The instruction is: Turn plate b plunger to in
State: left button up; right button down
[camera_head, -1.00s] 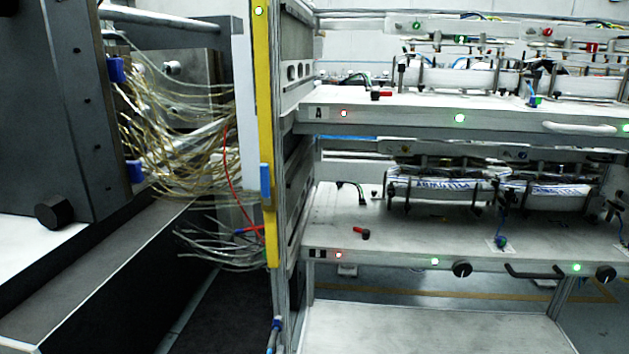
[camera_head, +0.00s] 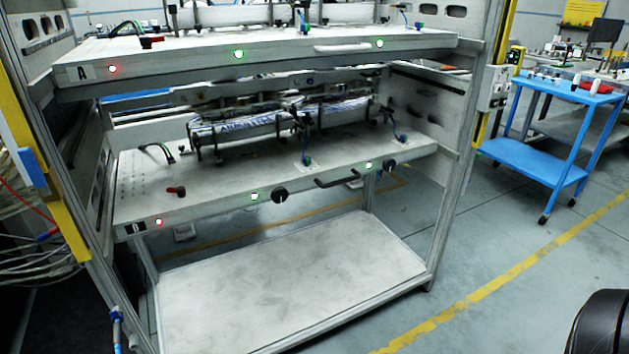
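The lower shelf plate (camera_head: 220,200) has a small dark label (camera_head: 137,227) at its left end, too small to read surely. Its front edge carries two round black plunger knobs, one near the middle (camera_head: 280,195) and one toward the right (camera_head: 389,164), with a black bar handle (camera_head: 337,178) between them. A red light (camera_head: 159,222) and two green lights (camera_head: 254,196) also show on this edge. I cannot tell whether either plunger is in or out. Neither of my grippers is in view.
The upper plate, marked A (camera_head: 84,73), hangs over the lower one. A bare bottom shelf (camera_head: 290,280) lies below. Frame posts stand at both sides. A blue cart (camera_head: 540,160) is at the right. The floor before the rack looks clear; a black rounded object (camera_head: 605,325) is at bottom right.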

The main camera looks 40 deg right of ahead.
aim_at(181, 191)
jog(key=k, duration=0.55)
jog(key=u, duration=1)
jog(key=i, duration=1.5)
jog(key=z, duration=0.3)
